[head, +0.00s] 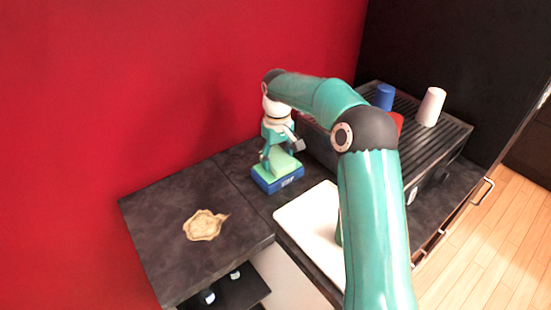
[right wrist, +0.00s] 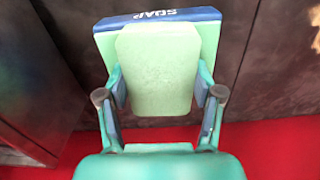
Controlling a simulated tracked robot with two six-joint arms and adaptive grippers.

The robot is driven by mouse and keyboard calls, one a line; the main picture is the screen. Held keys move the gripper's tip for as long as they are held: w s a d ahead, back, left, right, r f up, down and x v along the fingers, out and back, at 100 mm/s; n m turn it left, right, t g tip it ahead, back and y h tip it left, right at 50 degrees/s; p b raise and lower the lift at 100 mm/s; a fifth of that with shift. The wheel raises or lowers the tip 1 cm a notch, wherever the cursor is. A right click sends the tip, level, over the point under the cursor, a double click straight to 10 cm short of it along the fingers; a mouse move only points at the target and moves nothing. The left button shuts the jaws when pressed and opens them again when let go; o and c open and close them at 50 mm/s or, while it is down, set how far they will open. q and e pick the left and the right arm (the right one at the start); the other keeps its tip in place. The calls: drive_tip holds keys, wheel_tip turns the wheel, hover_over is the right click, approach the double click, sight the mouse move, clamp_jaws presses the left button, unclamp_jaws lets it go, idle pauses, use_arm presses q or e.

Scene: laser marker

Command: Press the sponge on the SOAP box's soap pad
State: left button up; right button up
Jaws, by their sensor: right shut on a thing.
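The blue SOAP box (head: 277,185) sits on the dark counter near the red wall; its printed edge also shows in the right wrist view (right wrist: 160,15). A green soap pad (right wrist: 208,38) lies on top of the box. My right gripper (head: 281,154) points down over the box and is shut on the pale green sponge (right wrist: 153,72), with one finger on each side. The sponge is over the pad and overlaps it in the wrist view. I cannot tell whether its underside touches the pad. My left gripper is not in view.
A tan stain (head: 205,225) marks the counter at left. A white board (head: 308,222) lies in front of the box, partly hidden by my right arm. A dark ribbed machine (head: 448,133) at right carries a blue cup (head: 385,97), a white cup (head: 431,107) and a partly hidden red thing.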

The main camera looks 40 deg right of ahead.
sight(277, 157)
drive_tip(key=shift+f, duration=0.4)
drive_tip(key=shift+r, duration=0.1)
idle(0.7)
wheel_tip(277, 157, up, 7)
drive_tip(key=p, duration=0.6)
idle(0.7)
